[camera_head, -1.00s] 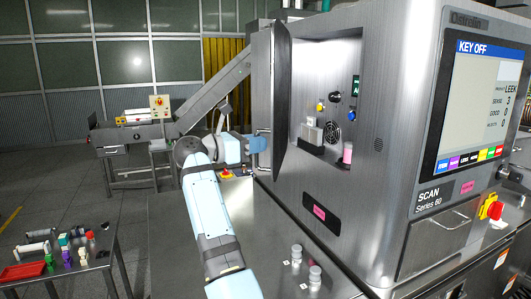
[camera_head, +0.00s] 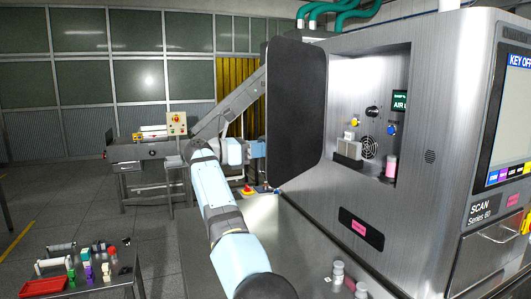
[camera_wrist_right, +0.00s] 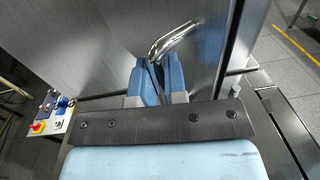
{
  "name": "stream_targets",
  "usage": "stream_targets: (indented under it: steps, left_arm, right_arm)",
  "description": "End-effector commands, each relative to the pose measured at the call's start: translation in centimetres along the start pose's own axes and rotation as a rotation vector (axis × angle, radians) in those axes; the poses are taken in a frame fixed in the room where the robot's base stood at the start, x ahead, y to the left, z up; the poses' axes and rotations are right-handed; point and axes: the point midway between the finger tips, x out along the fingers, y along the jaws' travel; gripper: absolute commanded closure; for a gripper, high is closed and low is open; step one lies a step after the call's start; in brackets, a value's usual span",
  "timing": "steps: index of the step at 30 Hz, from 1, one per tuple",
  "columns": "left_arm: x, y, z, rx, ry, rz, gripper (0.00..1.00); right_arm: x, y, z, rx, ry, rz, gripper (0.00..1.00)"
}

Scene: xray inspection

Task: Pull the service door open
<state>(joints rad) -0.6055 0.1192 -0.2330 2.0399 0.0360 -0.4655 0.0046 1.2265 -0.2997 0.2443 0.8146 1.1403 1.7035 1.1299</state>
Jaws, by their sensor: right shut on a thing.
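The service door (camera_head: 297,115) of the large steel machine stands open, swung out to the left of its opening. Its dark inner face shows in the head view. My right gripper (camera_head: 261,149) is at the door's outer side, partly hidden behind its edge. In the right wrist view the blue fingers of my right gripper (camera_wrist_right: 153,72) are shut on the curved metal door handle (camera_wrist_right: 172,38), against the door's brushed steel outer face (camera_wrist_right: 95,45). My left gripper is not in view.
The open compartment (camera_head: 375,110) holds knobs, a fan and a pink-labelled container. A steel ledge (camera_head: 290,240) with small bottles (camera_head: 337,272) runs below the door. A side table with a red tray (camera_head: 42,287) stands lower left. A conveyor (camera_head: 150,150) stands behind my arm.

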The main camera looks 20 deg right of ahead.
Motion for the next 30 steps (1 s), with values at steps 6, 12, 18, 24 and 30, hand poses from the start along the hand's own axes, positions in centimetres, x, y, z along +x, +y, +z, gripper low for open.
stream_targets:
  steps: [6,12,18,24,30]
  left_arm:
    - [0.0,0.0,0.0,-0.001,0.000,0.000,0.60]
    - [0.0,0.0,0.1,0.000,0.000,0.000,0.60]
    - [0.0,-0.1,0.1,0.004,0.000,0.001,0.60]
    - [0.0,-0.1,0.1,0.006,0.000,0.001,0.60]
    - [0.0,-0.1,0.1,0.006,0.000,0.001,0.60]
  right_arm:
    - [-0.4,1.2,0.0,-0.004,0.001,0.003,1.00]
    - [-0.6,1.6,0.0,-0.004,0.002,0.004,1.00]
    - [-0.6,1.6,0.0,-0.003,0.002,0.003,1.00]
    - [-0.6,1.6,0.0,-0.003,0.002,0.003,1.00]
    - [-0.6,1.6,0.0,-0.002,0.002,0.003,0.63]
